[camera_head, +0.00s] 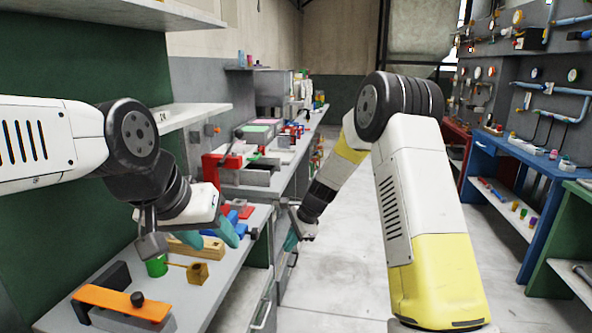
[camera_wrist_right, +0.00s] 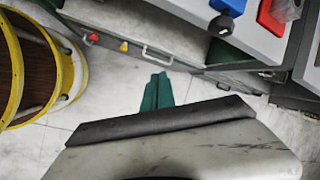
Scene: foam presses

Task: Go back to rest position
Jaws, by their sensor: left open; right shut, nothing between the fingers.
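My left gripper (camera_head: 229,234) has its teal fingers parted above the left workbench and shows nothing between them. Blue and wooden parts lie just below and behind it, and I cannot tell the exact gap. My right gripper (camera_head: 291,242) hangs low beside the bench front, pointing down over the aisle. In the right wrist view its teal fingers (camera_wrist_right: 157,92) are together and empty, over the pale floor.
The left workbench (camera_head: 215,285) carries an orange-topped fixture (camera_head: 121,301), a green cylinder (camera_head: 156,266) and a wooden block (camera_head: 197,273). A shelf (camera_head: 186,115) juts from the left wall. A blue bench (camera_head: 500,148) stands at right. The aisle floor (camera_head: 335,285) between is clear.

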